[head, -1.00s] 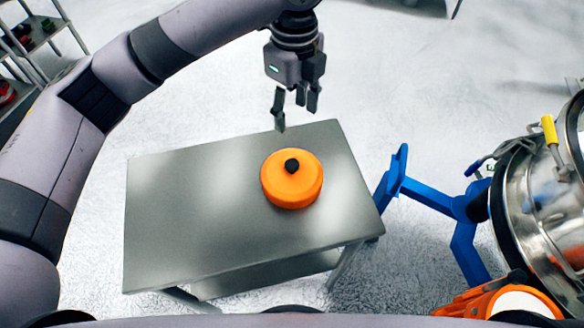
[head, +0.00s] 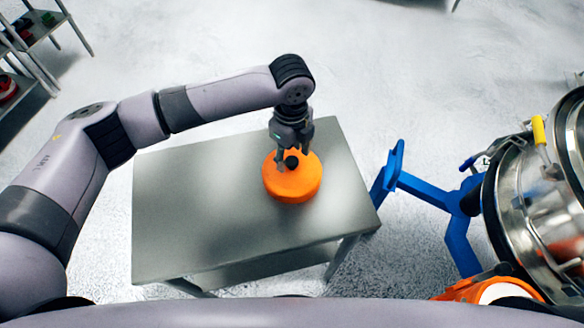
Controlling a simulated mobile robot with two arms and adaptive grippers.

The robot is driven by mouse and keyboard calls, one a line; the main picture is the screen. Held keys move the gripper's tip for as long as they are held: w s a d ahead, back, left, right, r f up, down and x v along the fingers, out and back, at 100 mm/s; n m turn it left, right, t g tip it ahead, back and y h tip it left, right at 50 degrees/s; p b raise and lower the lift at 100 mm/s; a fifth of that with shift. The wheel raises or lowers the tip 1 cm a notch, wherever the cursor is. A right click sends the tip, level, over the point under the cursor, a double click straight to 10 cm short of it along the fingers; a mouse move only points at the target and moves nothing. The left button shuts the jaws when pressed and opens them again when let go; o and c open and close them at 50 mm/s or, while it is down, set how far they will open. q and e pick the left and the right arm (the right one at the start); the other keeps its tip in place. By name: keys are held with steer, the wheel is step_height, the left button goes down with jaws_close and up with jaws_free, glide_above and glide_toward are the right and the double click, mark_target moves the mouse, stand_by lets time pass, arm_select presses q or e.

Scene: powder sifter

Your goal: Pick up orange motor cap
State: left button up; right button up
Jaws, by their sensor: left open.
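The orange motor cap (head: 298,187) is a round, thick disc with a black knob (head: 292,162) on top. It sits on the right part of the grey metal table (head: 195,215). My left gripper (head: 288,161) is over the cap, pointing down, with its fingers at the black knob. It is open, with the fingers around or just beside the knob; I cannot tell whether they touch it. The fingers hide part of the cap's far side. My right gripper is not in view.
A blue stand (head: 425,190) is right of the table, beside a shiny metal sifter (head: 530,200) with a yellow-handled clamp (head: 539,130). An orange part (head: 490,284) is at the lower right. Shelves (head: 40,40) stand at the upper left. The table's left half is clear.

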arm_select(q)
steer(key=shift+f, duration=0.95)
jaws_close()
stand_by(0.3)
